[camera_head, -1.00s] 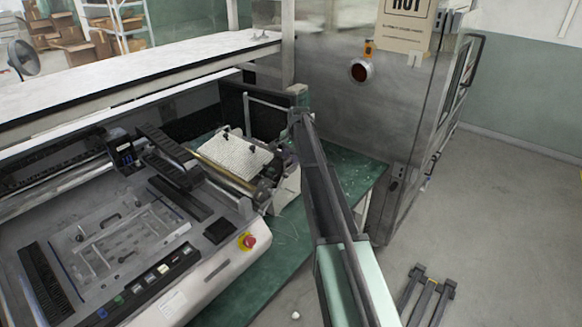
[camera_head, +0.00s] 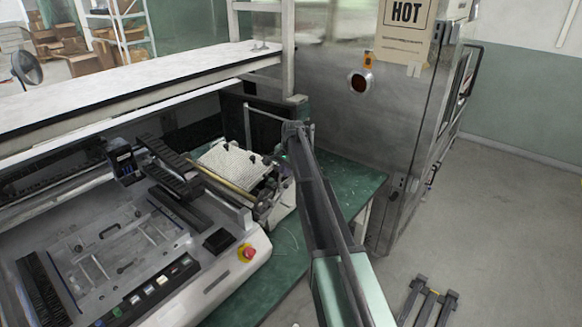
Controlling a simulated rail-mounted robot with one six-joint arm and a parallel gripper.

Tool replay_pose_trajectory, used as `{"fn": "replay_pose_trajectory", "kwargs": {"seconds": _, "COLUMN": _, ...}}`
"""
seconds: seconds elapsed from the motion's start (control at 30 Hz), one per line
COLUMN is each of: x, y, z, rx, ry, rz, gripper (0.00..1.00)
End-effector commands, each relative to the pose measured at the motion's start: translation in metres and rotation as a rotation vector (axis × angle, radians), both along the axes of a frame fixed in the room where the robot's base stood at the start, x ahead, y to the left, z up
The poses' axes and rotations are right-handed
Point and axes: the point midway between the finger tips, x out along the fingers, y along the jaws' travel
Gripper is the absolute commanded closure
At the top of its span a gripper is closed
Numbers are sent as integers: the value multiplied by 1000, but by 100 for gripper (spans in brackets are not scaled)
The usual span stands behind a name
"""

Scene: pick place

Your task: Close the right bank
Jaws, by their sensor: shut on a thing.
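The right bank (camera_head: 232,164) is a carriage at the right end of the grey pick-and-place machine (camera_head: 262,240). It has a pale ribbed top, a brass-coloured bar along its front left edge and dark parts at its right end. It stands out from the machine's right side over the green table; I cannot tell the exact gap. My gripper (camera_head: 282,168) is at the bank's right end, low behind my arm. It is shut on part of the bank there; the fingers and the gripped part are mostly hidden.
A steel cabinet (camera_head: 325,95) with a HOT sign (camera_head: 407,28) stands close behind and to the right. A white shelf (camera_head: 130,72) runs above the machine. A red stop button (camera_head: 248,253) sits on its front corner. Green table (camera_head: 345,185) is bare right of my arm.

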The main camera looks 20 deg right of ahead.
Motion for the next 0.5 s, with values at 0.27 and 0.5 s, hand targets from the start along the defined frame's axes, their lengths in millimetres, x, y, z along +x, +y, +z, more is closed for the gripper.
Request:
{"fn": "replay_pose_trajectory", "kwargs": {"seconds": 0.27, "x": -21, "y": 38, "z": 0, "rx": 1, "ry": 3, "rz": 1, "gripper": 100}}
{"fn": "replay_pose_trajectory", "kwargs": {"seconds": 0.5, "x": -21, "y": 39, "z": -1, "rx": 4, "ry": 5, "rz": 2, "gripper": 88}}
